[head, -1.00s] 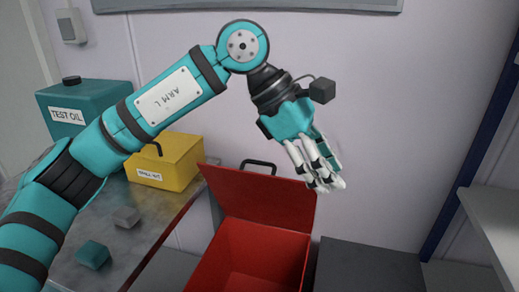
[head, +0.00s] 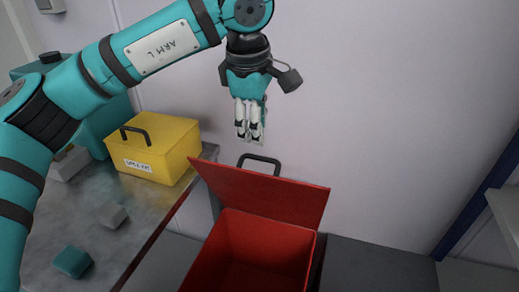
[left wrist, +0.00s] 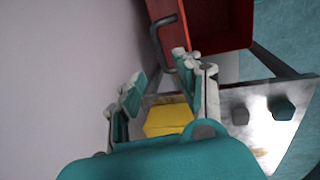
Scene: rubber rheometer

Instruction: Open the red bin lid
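The red bin (head: 262,232) stands in the lower middle of the head view with its lid (head: 268,197) tilted up and its inside showing. The lid's dark handle (head: 260,160) sticks up behind it. The bin (left wrist: 222,22) and handle (left wrist: 158,35) also show at the top of the left wrist view. My left gripper (head: 249,138) points down above the handle in the head view, apart from it. In the left wrist view its fingers (left wrist: 163,88) are spread with nothing between them. My right gripper is out of view.
A yellow box (head: 160,155) with a handle, a grey block (head: 112,214) and a teal block (head: 72,261) are on the metal table (head: 150,215) at left. A teal test-oil container (head: 113,118) stands behind. The wall is close behind the bin.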

